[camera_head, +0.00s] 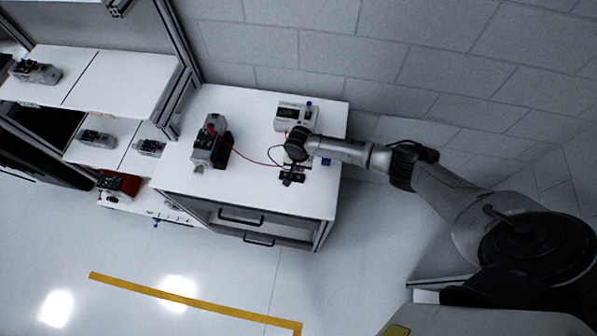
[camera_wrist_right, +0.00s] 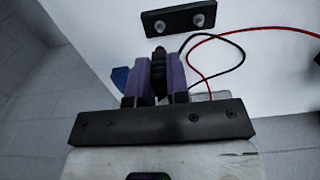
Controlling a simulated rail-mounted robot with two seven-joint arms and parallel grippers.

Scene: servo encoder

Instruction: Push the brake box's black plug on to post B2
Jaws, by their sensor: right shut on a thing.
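My right gripper (camera_wrist_right: 160,80) has purple fingers shut on the black plug (camera_wrist_right: 158,70), which stands upright between them. A black block (camera_wrist_right: 180,20) with two pale metal posts lies ahead of the plug, apart from it; no B2 label is readable. In the head view my right gripper (camera_head: 292,168) is over the right part of the white table, with the arm hiding much around it. A white box with a dark display (camera_head: 295,116) stands behind the gripper; I cannot tell if it is the brake box. My left gripper is not in view.
A red wire (camera_head: 252,159) runs from a grey device (camera_head: 209,145) towards the gripper. A black wire (camera_wrist_right: 213,37) loops beside the plug. A blue object (camera_wrist_right: 121,77) is left of the fingers. The table's (camera_head: 260,200) front is bare; a wall stands behind.

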